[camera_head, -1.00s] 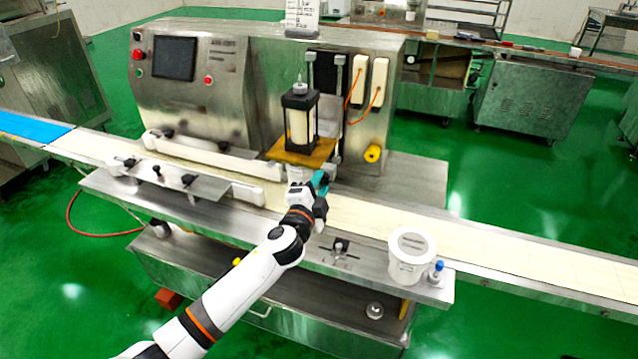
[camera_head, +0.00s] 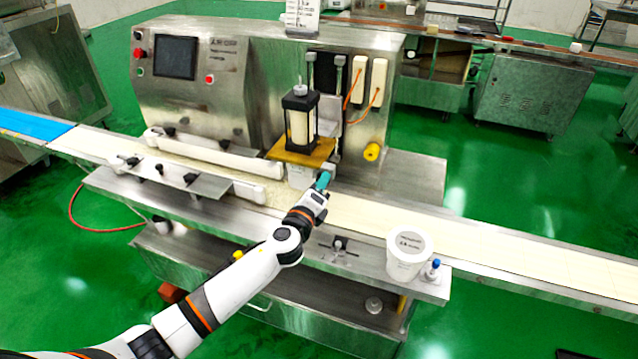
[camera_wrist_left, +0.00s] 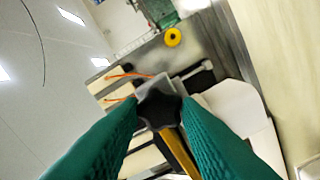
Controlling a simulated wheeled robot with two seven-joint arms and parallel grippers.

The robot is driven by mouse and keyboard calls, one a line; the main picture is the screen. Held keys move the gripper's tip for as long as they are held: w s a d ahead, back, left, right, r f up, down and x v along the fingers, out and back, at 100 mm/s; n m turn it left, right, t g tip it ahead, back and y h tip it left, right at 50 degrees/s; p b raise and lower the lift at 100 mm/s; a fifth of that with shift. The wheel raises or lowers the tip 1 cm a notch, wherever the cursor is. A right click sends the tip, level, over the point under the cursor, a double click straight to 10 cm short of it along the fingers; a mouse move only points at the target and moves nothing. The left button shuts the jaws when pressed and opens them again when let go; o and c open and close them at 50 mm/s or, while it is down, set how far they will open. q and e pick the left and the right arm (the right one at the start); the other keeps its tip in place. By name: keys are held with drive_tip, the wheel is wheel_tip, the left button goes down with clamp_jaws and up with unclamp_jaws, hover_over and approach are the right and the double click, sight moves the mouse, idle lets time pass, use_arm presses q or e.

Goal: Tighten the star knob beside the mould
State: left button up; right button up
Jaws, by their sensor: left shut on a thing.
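The black star knob (camera_wrist_left: 160,106) sits between the two green fingertips of my left gripper (camera_wrist_left: 160,118) in the left wrist view, and the fingers are shut on it. In the head view my left gripper (camera_head: 322,181) reaches in at the right side of the mould (camera_head: 299,175), under the brass-coloured plate (camera_head: 300,153). The knob is hidden there behind the gripper. The white mould block also shows in the left wrist view (camera_wrist_left: 232,112). My right gripper is in neither view.
The conveyor belt (camera_head: 480,240) runs beneath the machine. A white tub (camera_head: 405,258) and a blue-capped bottle (camera_head: 432,270) stand on the front shelf to the right. A yellow knob (camera_head: 372,152) sticks out of the machine right of the mould.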

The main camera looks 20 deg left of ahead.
use_arm(q)
drive_tip(key=shift+m, duration=0.6)
drive_tip(key=o, duration=1)
drive_tip(key=shift+s+a+b, duration=0.15)
drive_tip(key=shift+s+b, duration=0.55)
drive_tip(key=shift+s, duration=5.35)
